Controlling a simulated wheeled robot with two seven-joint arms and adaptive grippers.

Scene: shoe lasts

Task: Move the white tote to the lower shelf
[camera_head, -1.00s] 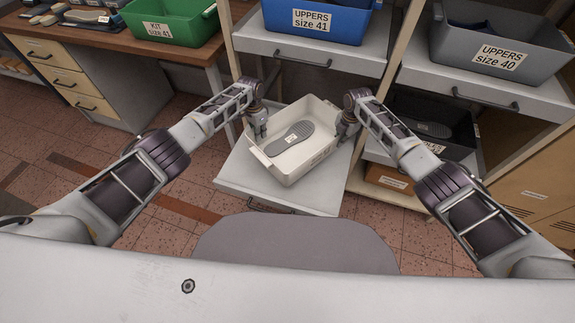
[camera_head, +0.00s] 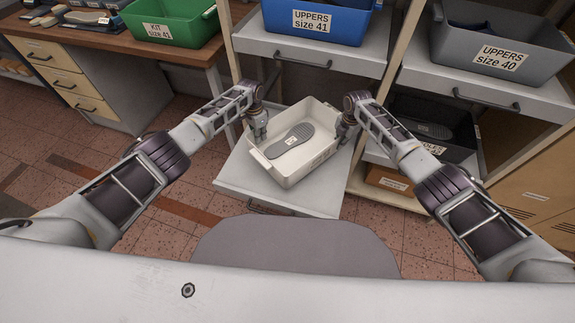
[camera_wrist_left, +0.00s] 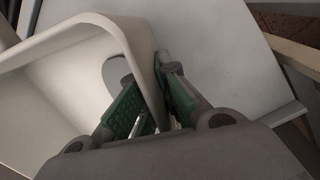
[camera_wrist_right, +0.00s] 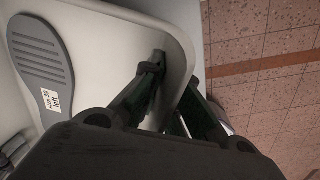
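The white tote (camera_head: 318,158) sits upright on, or just above, a pulled-out lower shelf (camera_head: 236,176). A grey shoe sole (camera_head: 290,140) with a small label lies in it; the sole also shows in the right wrist view (camera_wrist_right: 38,62). My left gripper (camera_head: 258,131) is at the tote's left side, its green-padded fingers on both sides of the wall (camera_wrist_left: 149,75). My right gripper (camera_head: 345,133) straddles the opposite wall (camera_wrist_right: 186,60). Both appear shut on these walls. The tote's underside is hidden, so its contact with the shelf cannot be told.
A blue tote (camera_head: 345,25) stands on the shelf above, close behind my grippers. A grey tote (camera_head: 450,45) and a dark tote (camera_head: 462,148) are on the right rack. A green tote (camera_head: 190,30) stands on the left workbench. The floor left of the shelf is clear.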

